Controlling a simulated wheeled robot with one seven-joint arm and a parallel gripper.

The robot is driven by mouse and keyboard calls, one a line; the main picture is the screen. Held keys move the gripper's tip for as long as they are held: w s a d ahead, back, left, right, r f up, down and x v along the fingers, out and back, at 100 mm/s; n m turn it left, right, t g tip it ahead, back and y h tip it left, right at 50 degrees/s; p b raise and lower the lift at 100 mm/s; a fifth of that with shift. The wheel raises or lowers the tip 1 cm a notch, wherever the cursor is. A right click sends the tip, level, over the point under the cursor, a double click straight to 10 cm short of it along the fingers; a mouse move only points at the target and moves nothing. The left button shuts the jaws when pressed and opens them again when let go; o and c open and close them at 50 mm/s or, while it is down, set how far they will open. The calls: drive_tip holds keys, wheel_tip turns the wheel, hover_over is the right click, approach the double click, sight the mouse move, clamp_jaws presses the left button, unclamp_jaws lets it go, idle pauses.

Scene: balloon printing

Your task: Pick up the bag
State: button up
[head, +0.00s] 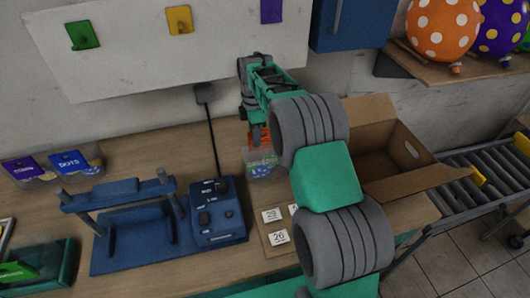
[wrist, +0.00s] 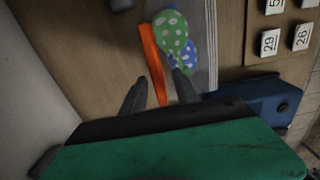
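The bag is clear, with an orange header strip and dotted green and blue contents. In the head view the bag (head: 264,168) is on the table below my gripper, partly hidden by my arm. In the wrist view the orange header of the bag (wrist: 153,58) appears as a narrow strip, with dotted balloons (wrist: 176,34) beside it. My gripper (wrist: 160,90) is open, its two dark fingers spread on either side of the lower end of the strip. In the head view my gripper (head: 257,133) points down at the bag. I cannot tell whether a finger touches it.
A blue press (head: 140,224) with a control box (head: 215,212) stands left of the bag. Number cards (head: 274,216) lie in front. An open cardboard box (head: 408,182) is at right, beside a roller conveyor (head: 482,182). Two other bags (head: 70,162) sit far left.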

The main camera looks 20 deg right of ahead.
drive_tip(key=shift+f, duration=0.15)
clamp_jaws()
idle(1.3)
